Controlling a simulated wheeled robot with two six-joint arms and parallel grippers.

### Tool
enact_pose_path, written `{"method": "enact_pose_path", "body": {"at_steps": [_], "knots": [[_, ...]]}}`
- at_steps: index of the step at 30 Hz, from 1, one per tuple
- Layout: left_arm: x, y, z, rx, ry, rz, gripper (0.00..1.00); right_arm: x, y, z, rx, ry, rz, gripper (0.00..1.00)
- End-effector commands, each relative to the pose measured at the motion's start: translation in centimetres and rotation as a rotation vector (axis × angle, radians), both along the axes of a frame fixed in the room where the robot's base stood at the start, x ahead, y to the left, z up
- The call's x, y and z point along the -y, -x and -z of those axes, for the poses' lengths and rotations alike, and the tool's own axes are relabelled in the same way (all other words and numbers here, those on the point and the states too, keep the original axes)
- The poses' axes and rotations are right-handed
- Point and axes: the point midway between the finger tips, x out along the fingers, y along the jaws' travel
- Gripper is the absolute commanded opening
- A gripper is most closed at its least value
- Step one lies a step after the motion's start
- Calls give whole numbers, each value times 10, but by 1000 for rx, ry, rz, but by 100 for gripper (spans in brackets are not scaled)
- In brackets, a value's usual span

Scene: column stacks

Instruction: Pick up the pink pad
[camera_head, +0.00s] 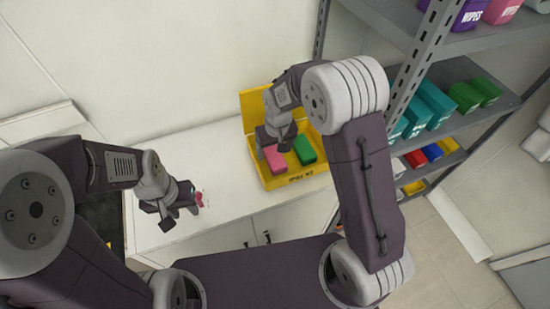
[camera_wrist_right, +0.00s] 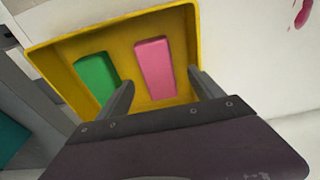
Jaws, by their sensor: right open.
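The pink pad (camera_head: 273,160) lies in a yellow box (camera_head: 288,181) on the white counter, beside a green pad (camera_head: 304,150). In the right wrist view the pink pad (camera_wrist_right: 154,69) shows between the two fingers of my right gripper (camera_wrist_right: 162,78). That gripper is open and empty, above the box. The green pad (camera_wrist_right: 97,76) is outside the fingers, to the left. In the head view my right gripper (camera_head: 270,146) partly hides the pink pad. My left gripper (camera_head: 183,208) is low over the counter at the left; its jaws are too small to read.
A pink splash (camera_wrist_right: 302,14) marks the white counter (camera_head: 228,196) beside the box. A grey shelf rack (camera_head: 470,42) with teal, green, red and blue items stands at the right. The box's raised lid (camera_head: 256,106) is at its back. The counter between my grippers is mostly clear.

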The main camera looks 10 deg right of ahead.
Motion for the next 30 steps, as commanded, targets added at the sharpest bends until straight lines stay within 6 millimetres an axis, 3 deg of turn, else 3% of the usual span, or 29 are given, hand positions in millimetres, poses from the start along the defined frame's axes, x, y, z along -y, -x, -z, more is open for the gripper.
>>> {"method": "enact_pose_path", "body": {"at_steps": [4, 12, 20, 27, 30], "knots": [[0, 0, -1, 0, 0, 0, 36, 1, -2, 6, 0, 0, 0, 76], [0, 0, -6, 0, 0, 0, 36, 4, -13, 48, 0, 0, 1, 76], [0, 0, -6, 0, 0, 0, 36, 3, -14, 52, 3, -1, 0, 76], [0, 0, -6, 0, 0, 0, 36, 3, -14, 51, 2, 0, 0, 11], [0, 0, -6, 0, 0, 0, 36, 3, -14, 51, 3, -1, 0, 11]]}}
